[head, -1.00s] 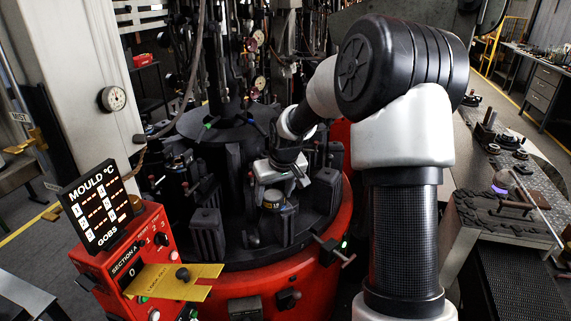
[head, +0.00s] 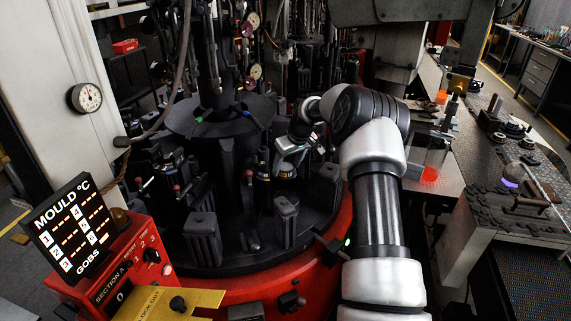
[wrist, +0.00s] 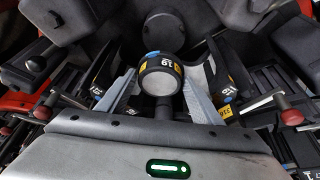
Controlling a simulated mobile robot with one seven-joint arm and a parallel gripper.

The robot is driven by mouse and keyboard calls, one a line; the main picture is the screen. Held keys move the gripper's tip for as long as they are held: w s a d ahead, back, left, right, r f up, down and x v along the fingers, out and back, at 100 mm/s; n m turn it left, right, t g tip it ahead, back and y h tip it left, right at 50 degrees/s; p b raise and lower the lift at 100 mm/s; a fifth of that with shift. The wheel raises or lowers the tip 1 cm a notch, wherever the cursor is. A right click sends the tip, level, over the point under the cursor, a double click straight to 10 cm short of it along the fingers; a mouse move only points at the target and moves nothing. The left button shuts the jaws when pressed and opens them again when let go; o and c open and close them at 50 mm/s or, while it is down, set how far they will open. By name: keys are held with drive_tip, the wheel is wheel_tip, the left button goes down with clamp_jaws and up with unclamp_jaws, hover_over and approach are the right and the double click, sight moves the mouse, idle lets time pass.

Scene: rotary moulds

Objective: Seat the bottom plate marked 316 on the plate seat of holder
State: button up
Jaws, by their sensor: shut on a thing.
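The bottom plate (wrist: 160,76), a short black round piece with a grey face, a yellow label and a blue mark, is between the fingers of my gripper (wrist: 160,92) in the wrist view. The label is upside down and only partly readable. My gripper is shut on the plate. In the head view my gripper (head: 290,150) is over the dark rotary table, with the plate (head: 287,171) just under it. The plate seat cannot be made out.
Dark upright blocks (head: 203,238) stand around the red-rimmed table (head: 335,215). Red-knobbed levers (wrist: 291,116) crowd both sides in the wrist view. A red control box (head: 125,260) with a mould temperature display (head: 76,228) stands at front left.

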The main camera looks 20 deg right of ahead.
sight(287, 178)
drive_tip(key=shift+f+b, duration=1.3)
drive_tip(key=shift+f, duration=1.6)
drive_tip(key=shift+f+b, duration=1.2)
drive_tip(key=shift+f, duration=0.15)
drive_tip(key=shift+s+f+b, duration=0.1)
drive_tip(key=shift+f+b, duration=0.95)
drive_tip(key=shift+b, duration=0.3)
drive_tip(key=o, duration=1.4)
drive_tip(key=shift+c, duration=0.2)
drive_tip(key=shift+s+f, duration=0.15)
drive_tip(key=shift+f, duration=0.05)
drive_tip(key=v, duration=1.7)
drive_tip(key=shift+r, duration=0.3)
drive_tip(key=shift+s+r, duration=0.1)
drive_tip(key=shift+r, duration=0.05)
